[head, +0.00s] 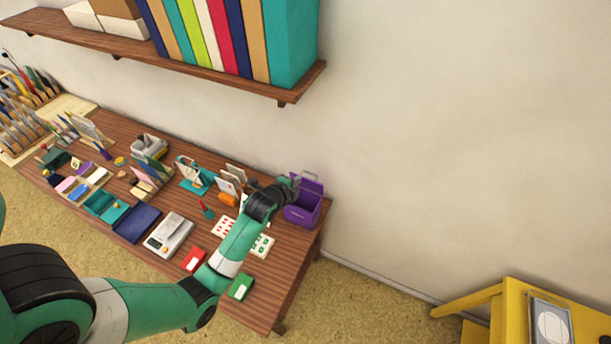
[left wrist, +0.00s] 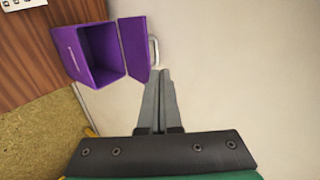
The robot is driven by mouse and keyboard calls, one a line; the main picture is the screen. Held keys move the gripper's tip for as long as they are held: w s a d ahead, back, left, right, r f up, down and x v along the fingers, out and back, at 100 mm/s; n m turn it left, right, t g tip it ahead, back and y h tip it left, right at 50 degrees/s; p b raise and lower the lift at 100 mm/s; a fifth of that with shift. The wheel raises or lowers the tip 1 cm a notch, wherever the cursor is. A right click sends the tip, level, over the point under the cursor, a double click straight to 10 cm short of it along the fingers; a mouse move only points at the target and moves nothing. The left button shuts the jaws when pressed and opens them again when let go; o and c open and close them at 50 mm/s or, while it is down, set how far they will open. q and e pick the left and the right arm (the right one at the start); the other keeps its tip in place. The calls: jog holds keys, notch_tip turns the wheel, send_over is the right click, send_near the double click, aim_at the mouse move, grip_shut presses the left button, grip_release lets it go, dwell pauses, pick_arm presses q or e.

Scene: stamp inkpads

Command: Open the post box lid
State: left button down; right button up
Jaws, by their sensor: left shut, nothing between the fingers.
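The purple post box (head: 300,212) stands at the right end of the wooden desk, near the wall. In the left wrist view the box (left wrist: 90,58) shows an open hollow top. Its purple lid (left wrist: 134,48) stands swung away from the opening, with a pale handle (left wrist: 153,50) on its far side. My left gripper (head: 293,182) is at the upper edge of the box in the head view. In the left wrist view the gripper (left wrist: 160,75) is shut and empty, with its fingertips close to the lid and handle; I cannot tell whether they touch. My right gripper is not in view.
The desk (head: 262,300) holds a scale (head: 168,234), red (head: 193,259) and green (head: 241,288) inkpads, stamp sheets and card holders left of the box. A shelf of books (head: 225,40) hangs above. A yellow table (head: 505,305) stands at lower right.

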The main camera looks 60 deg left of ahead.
aim_at(309, 180)
pick_arm(q)
jog(key=b+x, duration=0.6)
jog(key=x, duration=0.4)
jog(key=shift+s+f, duration=0.1)
jog(key=shift+f, duration=0.05)
